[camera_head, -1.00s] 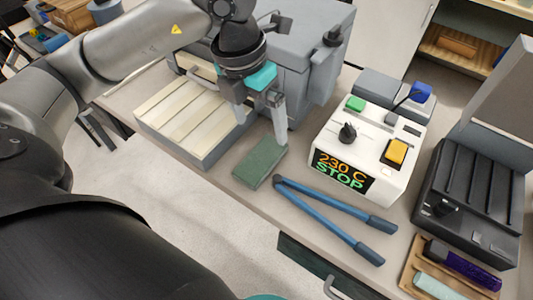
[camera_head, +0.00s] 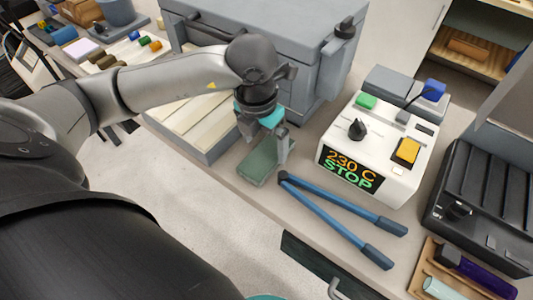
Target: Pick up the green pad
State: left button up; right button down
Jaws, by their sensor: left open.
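The green pad (camera_head: 256,166) lies flat on the bench, near its front edge, between the slatted tray and the blue-handled tool. My left gripper (camera_head: 266,156) points down right over the pad, its jaws open. One finger shows at the pad's right side; the other is mostly hidden behind the wrist. I cannot tell whether the fingers touch the pad. The far part of the pad is covered by the gripper. My right gripper is not in view.
A blue-handled tool (camera_head: 335,215) lies just right of the pad. The white control box (camera_head: 345,165) reading "230 C STOP" stands behind it. A slatted tray (camera_head: 184,117) is at the left, and a large grey box (camera_head: 270,40) stands behind. A dark ridged device (camera_head: 482,200) is at right.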

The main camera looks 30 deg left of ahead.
aim_at(267, 154)
pick_arm(q)
jog(key=f, duration=0.3)
jog(key=shift+w+d+f, duration=0.1)
jog(key=shift+w, duration=0.2)
jog(key=shift+c, duration=0.2)
jog(key=c, duration=1.1)
jog(key=shift+c, duration=0.2)
